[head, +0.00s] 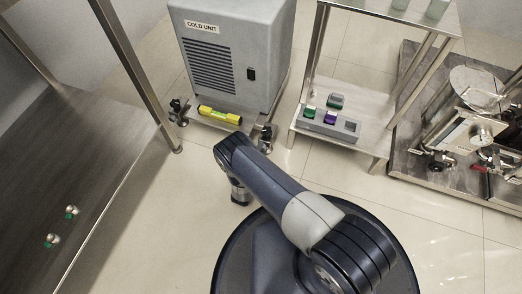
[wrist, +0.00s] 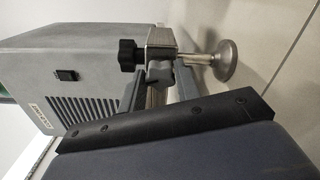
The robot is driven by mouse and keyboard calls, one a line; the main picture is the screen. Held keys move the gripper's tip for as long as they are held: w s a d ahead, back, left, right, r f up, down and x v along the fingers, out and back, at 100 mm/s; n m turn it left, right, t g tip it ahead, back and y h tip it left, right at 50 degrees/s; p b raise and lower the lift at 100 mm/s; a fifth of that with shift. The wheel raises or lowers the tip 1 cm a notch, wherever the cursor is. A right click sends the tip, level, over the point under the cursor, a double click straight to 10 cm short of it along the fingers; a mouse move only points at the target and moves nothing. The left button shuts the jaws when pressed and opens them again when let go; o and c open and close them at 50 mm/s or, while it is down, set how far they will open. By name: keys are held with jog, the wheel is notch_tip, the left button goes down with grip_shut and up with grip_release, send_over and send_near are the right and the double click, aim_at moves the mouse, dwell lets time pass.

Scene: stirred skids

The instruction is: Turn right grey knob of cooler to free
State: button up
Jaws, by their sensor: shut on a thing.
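The cooler (head: 232,55) is a grey box marked COLD UNIT; in the wrist view it appears turned on its side (wrist: 80,45). Its right support shows in the head view (head: 266,132) beside my arm. In the wrist view this support has a metal bracket (wrist: 161,40), a black knob (wrist: 127,54) and a round metal foot (wrist: 226,61). A dark grey knob (wrist: 160,78) sits at the bracket, between the two fingers of my gripper (wrist: 161,72). The fingers are shut on it.
A yellow level (head: 219,115) lies at the cooler's front base. The left support (head: 178,111) stands near a table leg. To the right is a steel shelf with a grey button box (head: 325,124), then a skid with valves (head: 470,140). Tiled floor is clear between.

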jog(key=n, duration=0.4)
jog(key=shift+n, duration=0.3)
jog(key=n, duration=0.4)
jog(key=shift+n, duration=0.3)
jog(key=n, duration=0.4)
jog(key=shift+n, duration=2.2)
jog(key=o, duration=1)
jog(key=p+v, duration=0.2)
jog(key=v, duration=0.9)
